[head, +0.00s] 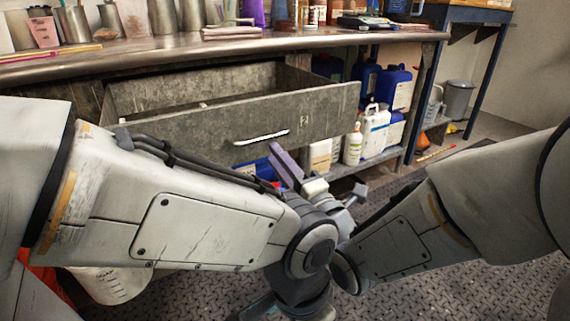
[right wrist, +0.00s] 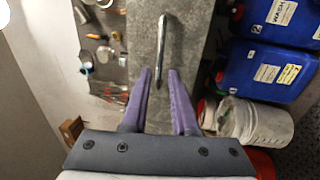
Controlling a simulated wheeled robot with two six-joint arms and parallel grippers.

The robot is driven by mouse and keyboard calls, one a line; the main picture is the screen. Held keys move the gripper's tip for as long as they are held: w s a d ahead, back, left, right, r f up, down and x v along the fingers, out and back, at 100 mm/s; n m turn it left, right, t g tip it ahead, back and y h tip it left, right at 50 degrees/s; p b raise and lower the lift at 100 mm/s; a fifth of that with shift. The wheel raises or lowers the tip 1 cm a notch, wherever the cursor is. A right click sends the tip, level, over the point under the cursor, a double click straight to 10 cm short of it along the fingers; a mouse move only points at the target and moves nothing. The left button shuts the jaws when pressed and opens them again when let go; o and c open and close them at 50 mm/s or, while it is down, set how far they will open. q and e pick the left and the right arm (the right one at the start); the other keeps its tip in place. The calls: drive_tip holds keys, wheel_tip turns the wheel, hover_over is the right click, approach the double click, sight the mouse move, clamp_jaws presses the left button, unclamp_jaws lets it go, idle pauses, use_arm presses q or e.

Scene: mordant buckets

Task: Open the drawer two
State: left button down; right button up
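The drawer stands pulled out from under the bench in the head view, its grey scuffed front (head: 345,105) facing me. Its inside is visible and mostly bare. My right gripper (head: 281,160), with purple fingers, is below and a little right of the handle. In the right wrist view the gripper (right wrist: 160,72) is open and empty, and the metal handle (right wrist: 162,45) lines up with the gap between its fingers.
Blue jugs (head: 397,88) and white bottles (head: 376,130) stand on the shelf right of the drawer. Metal cups and other items stand on the bench top (head: 140,50). A white bucket (head: 110,283) is at lower left. Patterned floor (head: 460,195) lies open at right.

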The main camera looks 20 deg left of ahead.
drive_tip(key=v, duration=0.3)
drive_tip(key=shift+s+b, duration=0.1)
drive_tip(key=shift+b, duration=0.2)
